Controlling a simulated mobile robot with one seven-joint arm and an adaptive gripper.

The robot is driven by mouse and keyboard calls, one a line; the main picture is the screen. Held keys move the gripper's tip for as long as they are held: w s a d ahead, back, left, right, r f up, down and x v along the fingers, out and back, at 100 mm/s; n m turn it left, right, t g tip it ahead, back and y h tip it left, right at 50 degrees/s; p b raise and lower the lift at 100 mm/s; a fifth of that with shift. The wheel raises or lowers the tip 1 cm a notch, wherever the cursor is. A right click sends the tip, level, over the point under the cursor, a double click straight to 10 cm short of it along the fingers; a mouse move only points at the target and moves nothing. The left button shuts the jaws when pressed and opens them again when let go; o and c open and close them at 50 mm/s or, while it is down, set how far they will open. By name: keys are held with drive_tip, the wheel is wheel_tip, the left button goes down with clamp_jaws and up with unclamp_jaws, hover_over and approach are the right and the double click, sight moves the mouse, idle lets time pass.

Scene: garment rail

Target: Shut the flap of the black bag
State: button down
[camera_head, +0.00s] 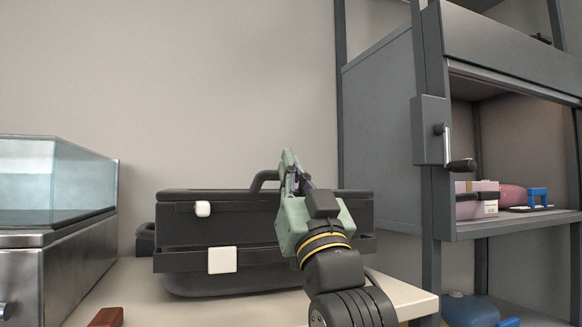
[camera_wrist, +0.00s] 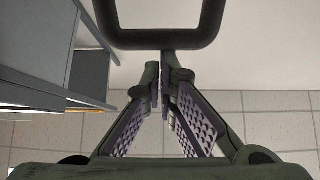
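The black bag (camera_head: 185,228) stands on a pale table. It has a dark upper part over a lower part, with a thin band between them. A white knob (camera_head: 203,208) is on the upper part and a white square (camera_head: 222,260) on the lower part. I cannot tell how far the flap is open. My gripper (camera_head: 289,158) is in front of the bag's right half, its fingers pointing up beside the handle (camera_head: 265,178) and hiding part of it. In the wrist view, the fingertips (camera_wrist: 159,82) nearly meet with nothing between them, and a dark handle (camera_wrist: 160,40) lies beyond them.
A glass-topped metal case (camera_head: 55,200) stands at the left. A grey shelf unit (camera_head: 385,130) with a crank (camera_head: 460,165) rises at the right. A reddish-brown object (camera_head: 106,317) lies at the table's front left. The table (camera_head: 250,310) is bare in front of the bag.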

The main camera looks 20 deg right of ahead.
drive_tip(key=shift+w+f, duration=0.3)
